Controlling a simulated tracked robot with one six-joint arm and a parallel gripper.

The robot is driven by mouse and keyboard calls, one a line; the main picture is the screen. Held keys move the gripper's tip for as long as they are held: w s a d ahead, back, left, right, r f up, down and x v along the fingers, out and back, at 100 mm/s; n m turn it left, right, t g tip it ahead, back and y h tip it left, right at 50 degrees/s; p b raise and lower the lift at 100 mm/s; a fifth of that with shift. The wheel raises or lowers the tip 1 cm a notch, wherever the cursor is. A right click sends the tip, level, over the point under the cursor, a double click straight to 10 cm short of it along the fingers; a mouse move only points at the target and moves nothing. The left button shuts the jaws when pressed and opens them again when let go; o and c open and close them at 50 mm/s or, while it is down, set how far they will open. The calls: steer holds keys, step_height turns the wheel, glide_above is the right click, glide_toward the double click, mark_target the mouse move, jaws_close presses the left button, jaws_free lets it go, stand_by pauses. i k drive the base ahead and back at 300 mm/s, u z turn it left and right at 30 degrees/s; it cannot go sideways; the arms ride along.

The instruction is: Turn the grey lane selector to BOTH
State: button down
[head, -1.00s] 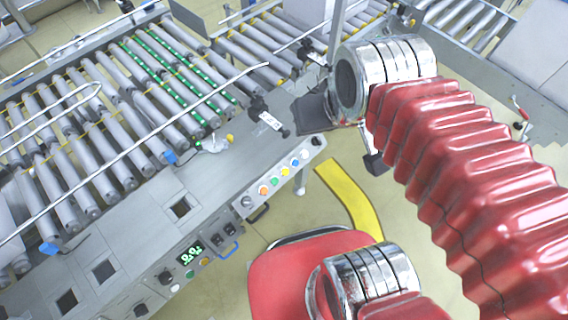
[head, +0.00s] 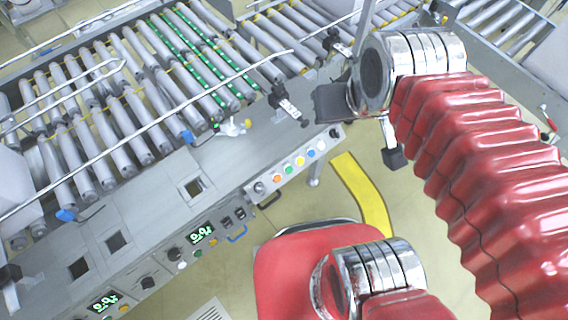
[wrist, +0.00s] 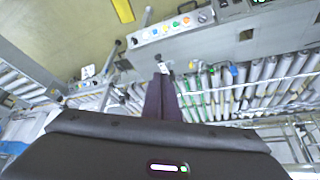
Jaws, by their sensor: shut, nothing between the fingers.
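The small control panel with a row of coloured buttons (head: 297,163) has a grey knob (head: 258,187) at its left end and a darker knob at its right end. In the wrist view the grey knob (wrist: 202,17) is at the upper right. I cannot read any marking or tell where the knob points. My gripper shows in the wrist view, its dark fingers together (wrist: 161,74), shut and empty, apart from the knob. In the head view the dark gripper body is above the panel's right end, and the fingertips cannot be made out.
Roller conveyors (head: 130,100) with a bent guard rail fill the left and back. A labelled black fitting (head: 287,106) stands on the conveyor edge near my gripper. More panels with black knobs and green displays (head: 201,235) line the front. Yellow-marked floor (head: 365,195) is open.

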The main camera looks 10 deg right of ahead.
mark_target(259, 187)
steer(key=k, duration=1.3)
steer(key=u, duration=0.25)
steer(key=i, duration=0.55)
steer(key=u, duration=0.9)
steer(key=i, duration=1.05)
steer(key=z, duration=0.2)
